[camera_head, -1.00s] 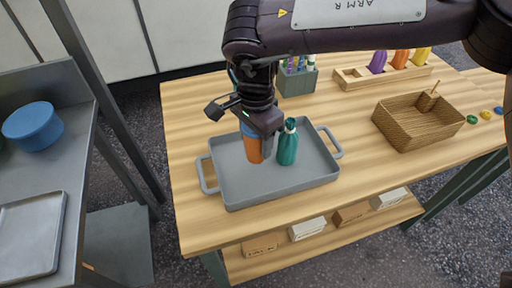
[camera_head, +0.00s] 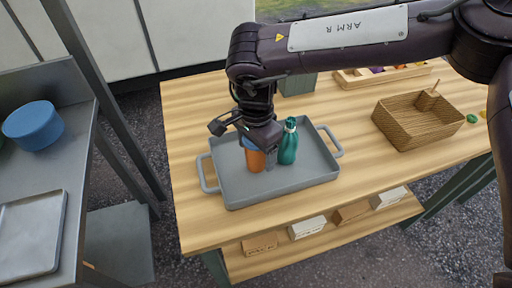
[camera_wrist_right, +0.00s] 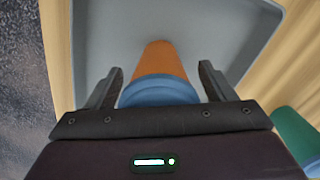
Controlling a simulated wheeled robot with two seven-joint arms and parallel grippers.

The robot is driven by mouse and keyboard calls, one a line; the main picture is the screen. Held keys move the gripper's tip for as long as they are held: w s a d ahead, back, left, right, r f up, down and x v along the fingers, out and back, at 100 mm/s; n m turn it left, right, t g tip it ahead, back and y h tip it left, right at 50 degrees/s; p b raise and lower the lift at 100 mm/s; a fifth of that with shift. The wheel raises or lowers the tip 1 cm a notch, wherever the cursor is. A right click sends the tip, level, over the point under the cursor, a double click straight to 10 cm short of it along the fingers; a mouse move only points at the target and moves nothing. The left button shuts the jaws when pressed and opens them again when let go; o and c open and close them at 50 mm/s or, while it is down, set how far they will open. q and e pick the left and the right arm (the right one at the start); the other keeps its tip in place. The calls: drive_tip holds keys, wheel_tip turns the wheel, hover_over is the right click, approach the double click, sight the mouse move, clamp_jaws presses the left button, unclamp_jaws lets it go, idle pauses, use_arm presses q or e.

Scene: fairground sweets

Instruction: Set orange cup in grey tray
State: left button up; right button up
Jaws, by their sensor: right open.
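The orange cup (camera_head: 256,160) has a blue upper band and stands in the grey tray (camera_head: 235,200), left of a teal bottle. My right gripper (camera_head: 262,160) is directly above and around the cup, pointing down. In the right wrist view the cup (camera_wrist_right: 165,62) lies between the two spread fingers (camera_wrist_right: 160,85), with a gap visible on each side. The grey tray also shows in the right wrist view (camera_wrist_right: 215,30) under the cup. The cup's top is partly hidden by the gripper in the head view. My left gripper is not seen.
The teal bottle (camera_head: 288,142) stands in the tray close right of the cup; its side also shows in the right wrist view (camera_wrist_right: 296,135). A wicker basket (camera_head: 412,132) is at the right. A blue round container (camera_head: 34,126) sits on the left metal bench.

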drive_tip(key=shift+r, duration=0.3)
wheel_tip(320, 180, up, 12)
drive_tip(key=shift+f, duration=0.15)
idle(0.5)
